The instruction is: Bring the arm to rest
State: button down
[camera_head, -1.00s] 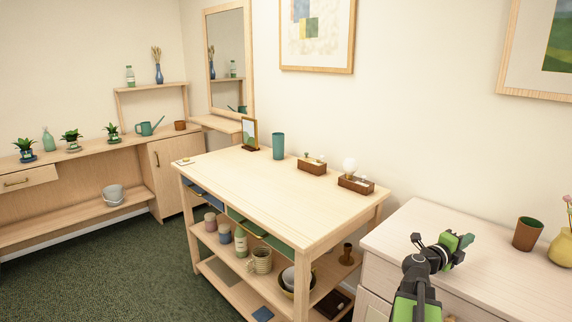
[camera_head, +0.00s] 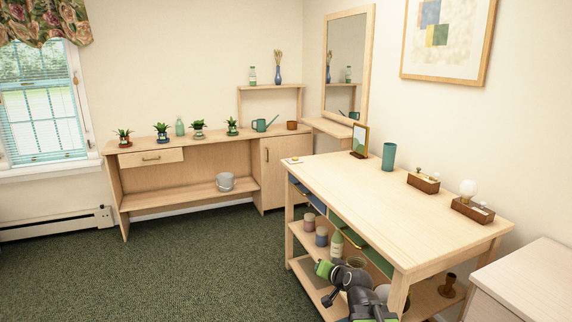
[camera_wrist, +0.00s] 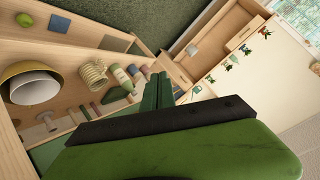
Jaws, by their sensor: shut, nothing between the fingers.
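My gripper (camera_head: 322,269) is at the lower middle of the head view, in front of the wooden table's lower shelves. It is green with a dark grey arm behind it. In the wrist view its green fingers (camera_wrist: 158,92) are together, with nothing between them. The wooden table (camera_head: 400,200) stands just beyond and to the right of my arm. My arm hides part of its shelves. I cannot tell the exact gap between the gripper and the shelf items.
A green bottle (camera_head: 336,244) and several jars stand on the table's shelf, near the gripper in the picture. A pale cabinet (camera_head: 530,285) is at the right edge. A long sideboard (camera_head: 215,165) with plants stands at the back. The green carpet (camera_head: 170,265) on the left is clear.

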jog(key=s+d+f+n+g+h, duration=0.2)
jog(key=s+f+g, duration=0.35)
jog(key=s, duration=0.35)
jog(key=s+d+f+n+g+h, duration=0.1)
jog(key=s+d+f+g+h, duration=0.1)
jog(key=s+f+g, duration=0.55)
jog(key=s+r+p, duration=0.1)
jog(key=r+p, duration=0.9)
jog(key=r, duration=0.1)
jog(key=s+r+t+p, duration=0.1)
jog(key=s+r+p, duration=0.1)
jog(key=r+p, duration=0.9)
jog(key=shift+s+d+r+t, duration=0.2)
jog(key=shift+s+d+t, duration=0.05)
jog(key=shift+s+t, duration=0.05)
